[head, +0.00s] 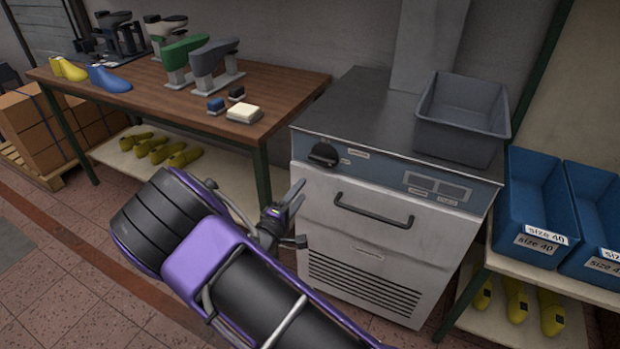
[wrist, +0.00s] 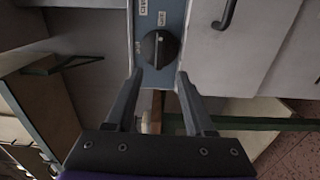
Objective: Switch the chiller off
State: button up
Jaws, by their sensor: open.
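The chiller (head: 376,200) is a grey and white cabinet with a blue-grey panel along its top front edge. Its round black knob (head: 323,154) sits at the left end of that panel. In the wrist view the knob (wrist: 159,48) is just beyond the fingertips, with a pale line on it and small labels beside it that I cannot read surely. My gripper (head: 290,200) is in front of the chiller's left side, below the knob. It also shows in the wrist view (wrist: 159,75), open, with nothing between its fingers and apart from the knob.
A black bar handle (head: 373,211) sticks out of the chiller front. A grey bin (head: 463,118) stands on its top. A wooden table (head: 290,88) with shoe lasts and stands is to the left. Blue size 40 bins (head: 535,212) are to the right.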

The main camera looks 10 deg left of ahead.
jog(key=shift+v, duration=1.8)
